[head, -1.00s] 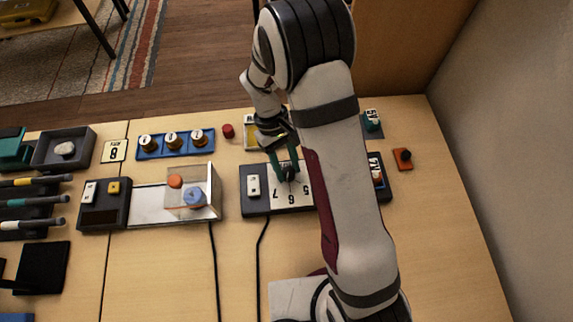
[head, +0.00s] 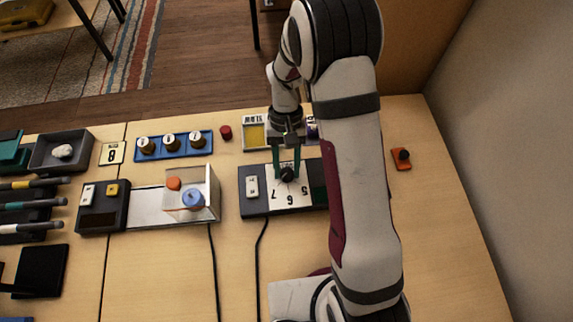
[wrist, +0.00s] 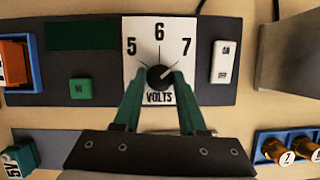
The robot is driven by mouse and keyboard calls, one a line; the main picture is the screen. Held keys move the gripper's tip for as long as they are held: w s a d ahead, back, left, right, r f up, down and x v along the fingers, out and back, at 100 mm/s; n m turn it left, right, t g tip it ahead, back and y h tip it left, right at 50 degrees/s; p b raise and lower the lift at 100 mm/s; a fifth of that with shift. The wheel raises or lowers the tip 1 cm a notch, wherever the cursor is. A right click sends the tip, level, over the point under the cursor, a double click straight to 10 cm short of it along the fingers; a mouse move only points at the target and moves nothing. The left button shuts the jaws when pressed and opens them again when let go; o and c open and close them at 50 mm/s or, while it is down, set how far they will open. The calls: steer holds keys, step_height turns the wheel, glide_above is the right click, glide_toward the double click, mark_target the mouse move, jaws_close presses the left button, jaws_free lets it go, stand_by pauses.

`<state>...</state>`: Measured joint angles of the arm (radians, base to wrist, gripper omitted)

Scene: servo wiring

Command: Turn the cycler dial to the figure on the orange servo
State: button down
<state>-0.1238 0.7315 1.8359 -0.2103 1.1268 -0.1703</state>
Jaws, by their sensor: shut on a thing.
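The cycler (head: 265,206) is a dark box with a white dial plate marked 5, 6, 7 and VOLTS. Its black dial (wrist: 160,77) sits in the plate's middle, and its light pointer mark leans up and right, towards the 7. My gripper (wrist: 160,84) is shut on the dial, one green finger on each side; the head view also shows the gripper (head: 287,170) at the dial. The orange servo (wrist: 14,66) lies in a blue tray at the wrist view's left edge. Its label is cut off and I cannot read its figure. My arm hides it in the head view.
The cycler has a white ON switch (wrist: 226,61), a green button (wrist: 81,88) and a dark green display (wrist: 80,36). A teal servo marked 5V (wrist: 18,158) lies nearby. A blue rack of gold knobs (head: 174,144) and a clear-covered box (head: 208,192) stand left.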

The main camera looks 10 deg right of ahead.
stand_by(0.4)
steer(key=shift+c, duration=2.3)
jaws_free()
steer(key=v, duration=1.6)
steer(key=shift+s, duration=0.15)
steer(key=s+d+r+m+t+y, duration=0.1)
steer(key=s+r+m+t, duration=0.15)
steer(key=s, duration=0.55)
steer(key=s+d+r+m+t, duration=0.1)
steer(key=s+r, duration=0.3)
steer(key=s, duration=0.4)
steer(key=s+f+m, duration=0.1)
steer(key=s+f, duration=0.2)
steer(key=s, duration=0.5)
steer(key=shift+t, duration=0.45)
